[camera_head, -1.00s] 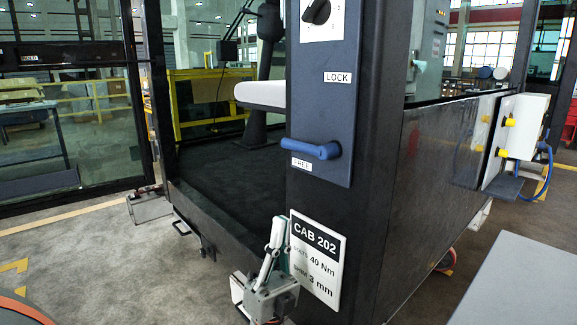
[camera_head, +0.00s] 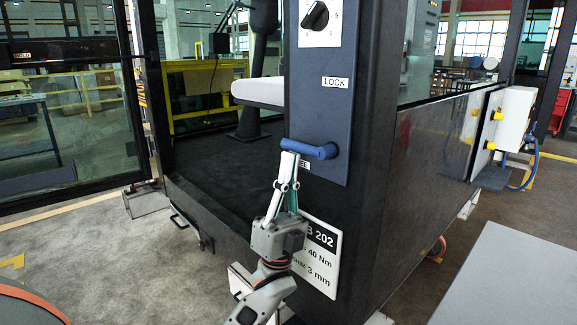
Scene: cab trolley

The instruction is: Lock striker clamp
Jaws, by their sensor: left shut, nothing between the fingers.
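The blue striker clamp handle (camera_head: 309,149) lies across the dark blue plate (camera_head: 336,110) on the cab's black post, pointing left from its round hub. It is level with the FREE label, which is now mostly hidden. The LOCK label (camera_head: 335,82) is higher on the plate. My left gripper (camera_head: 289,160) is shut, its fingertips pointing up just below the free end of the handle. I cannot tell whether the tips touch it. My right gripper does not show.
A black rotary knob (camera_head: 315,16) is above the LOCK label. The CAB 202 sign (camera_head: 318,262) is partly behind my left gripper. A white box with yellow knobs (camera_head: 508,120) is at the cab's right side. A grey surface (camera_head: 510,280) fills the lower right.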

